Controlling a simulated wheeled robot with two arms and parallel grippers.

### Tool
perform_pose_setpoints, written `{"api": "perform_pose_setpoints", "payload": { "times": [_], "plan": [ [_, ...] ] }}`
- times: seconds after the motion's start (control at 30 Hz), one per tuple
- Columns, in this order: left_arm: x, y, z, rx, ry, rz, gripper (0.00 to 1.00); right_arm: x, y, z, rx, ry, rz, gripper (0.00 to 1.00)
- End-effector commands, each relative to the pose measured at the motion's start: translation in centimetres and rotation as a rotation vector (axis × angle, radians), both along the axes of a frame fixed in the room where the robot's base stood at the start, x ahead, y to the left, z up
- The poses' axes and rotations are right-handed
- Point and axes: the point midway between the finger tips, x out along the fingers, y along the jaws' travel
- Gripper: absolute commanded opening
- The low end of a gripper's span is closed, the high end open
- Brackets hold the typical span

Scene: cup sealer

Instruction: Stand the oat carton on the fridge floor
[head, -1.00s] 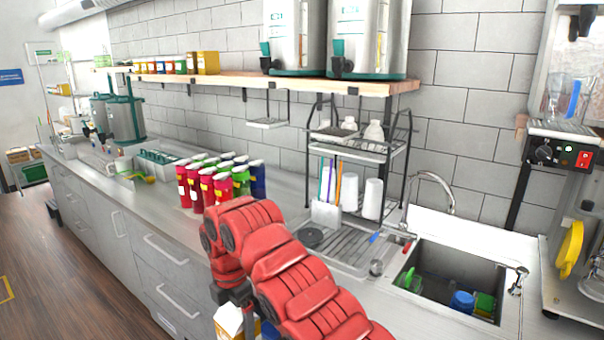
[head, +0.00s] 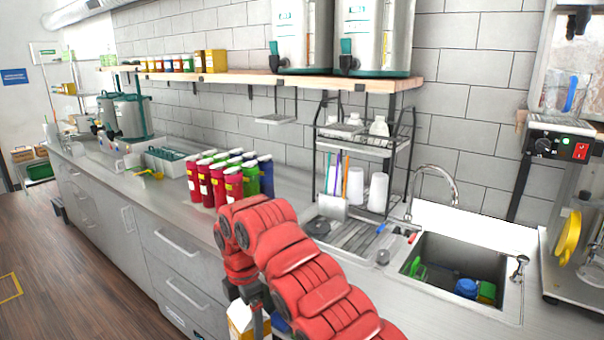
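The oat carton (head: 238,322) shows at the bottom edge as a white and orange-yellow box with a gabled top; its lower part is cut off by the frame. My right arm, red and segmented, comes in from the lower right and bends down in front of the counter. My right gripper (head: 256,312) points down with a dark finger against the carton's side and appears closed on it. The carton looks upright, in front of the counter's drawers. My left gripper is out of view. No fridge floor can be made out.
The grey counter (head: 285,185) carries several red, green and blue bottles (head: 222,182) behind my arm. A drying rack (head: 365,150) and a sink (head: 455,265) are to the right. Drawer fronts (head: 180,250) face the open wooden floor (head: 60,290) at left.

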Motion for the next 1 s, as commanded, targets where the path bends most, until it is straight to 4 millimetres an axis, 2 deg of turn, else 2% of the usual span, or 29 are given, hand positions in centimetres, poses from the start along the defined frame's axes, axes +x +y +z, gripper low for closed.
{"api": "perform_pose_setpoints", "payload": {
  "times": [0.27, 0.53, 0.67, 1.0],
  "plan": [
    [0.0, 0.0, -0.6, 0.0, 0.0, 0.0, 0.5, 1.7, -3.4, -0.8, 0.001, -0.003, -0.277, 0.0],
    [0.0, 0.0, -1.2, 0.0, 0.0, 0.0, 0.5, 3.6, -8.5, -1.9, 0.0, -0.003, -0.676, 0.0],
    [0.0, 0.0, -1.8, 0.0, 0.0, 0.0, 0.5, 4.6, -12.1, -2.7, -0.001, -0.003, -0.948, 0.0],
    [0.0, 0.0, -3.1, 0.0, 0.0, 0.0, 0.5, 6.2, -22.9, -5.1, 0.002, -0.003, -1.783, 0.0]
  ]
}}
